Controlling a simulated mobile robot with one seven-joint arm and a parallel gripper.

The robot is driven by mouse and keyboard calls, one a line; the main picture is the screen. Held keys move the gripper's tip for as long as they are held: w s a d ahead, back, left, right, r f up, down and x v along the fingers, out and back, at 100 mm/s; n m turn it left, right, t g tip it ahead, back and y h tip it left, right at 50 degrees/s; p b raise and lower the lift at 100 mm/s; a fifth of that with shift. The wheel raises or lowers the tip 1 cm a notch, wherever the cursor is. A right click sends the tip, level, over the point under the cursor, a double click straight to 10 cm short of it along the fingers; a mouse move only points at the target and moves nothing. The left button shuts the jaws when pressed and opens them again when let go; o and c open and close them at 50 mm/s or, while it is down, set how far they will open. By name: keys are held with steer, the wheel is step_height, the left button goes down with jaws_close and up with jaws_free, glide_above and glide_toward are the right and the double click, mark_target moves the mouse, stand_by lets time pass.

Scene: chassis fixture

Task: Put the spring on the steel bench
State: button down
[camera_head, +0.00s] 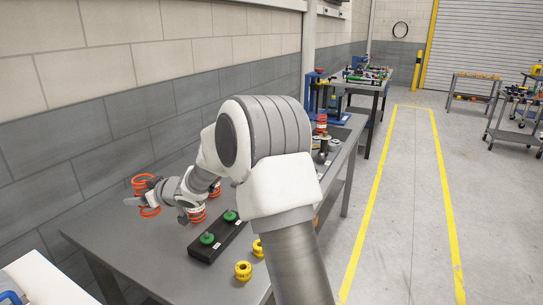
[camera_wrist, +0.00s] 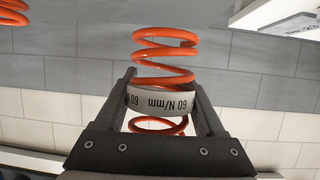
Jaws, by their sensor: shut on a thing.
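My gripper (camera_head: 142,192) is shut on an orange coil spring (camera_head: 147,184) over the back left part of the grey steel bench (camera_head: 130,245). In the wrist view the spring (camera_wrist: 163,52) stands between my two fingers (camera_wrist: 165,105), which press on its white band marked 60 N/mm. The head view does not show clearly whether the spring touches the bench. A second orange spring (camera_head: 197,214) stands on the bench to the right, partly hidden by my arm.
A black block with green knobs (camera_head: 220,240) and two yellow parts (camera_head: 243,270) lie on the bench near its front. The block wall (camera_head: 60,180) runs close behind. A white surface (camera_head: 45,285) is at the lower left. Bare bench lies left of the black block.

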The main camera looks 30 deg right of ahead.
steer(key=shift+w+r+n+y+b, duration=0.15)
steer(key=shift+w+b, duration=0.1)
steer(key=shift+w, duration=0.4)
steer(key=shift+w+r+n+y+b, duration=0.15)
steer(key=shift+w+b, duration=0.1)
steer(key=shift+w, duration=0.4)
steer(key=s+f+b, duration=0.2)
steer(key=s, duration=0.1)
steer(key=s+a+f+b, duration=0.1)
steer(key=s+f+b, duration=0.1)
steer(key=s, duration=0.2)
steer(key=s+f+b, duration=0.3)
steer(key=s, duration=0.1)
steer(key=shift+s+a+f, duration=0.1)
steer(key=shift+s+a, duration=0.15)
steer(key=shift+f+b, duration=0.9)
steer(key=shift+f, duration=1.05)
steer(key=shift+f, duration=0.1)
steer(key=shift+f, duration=0.15)
jaws_free()
steer(key=shift+s, duration=0.1)
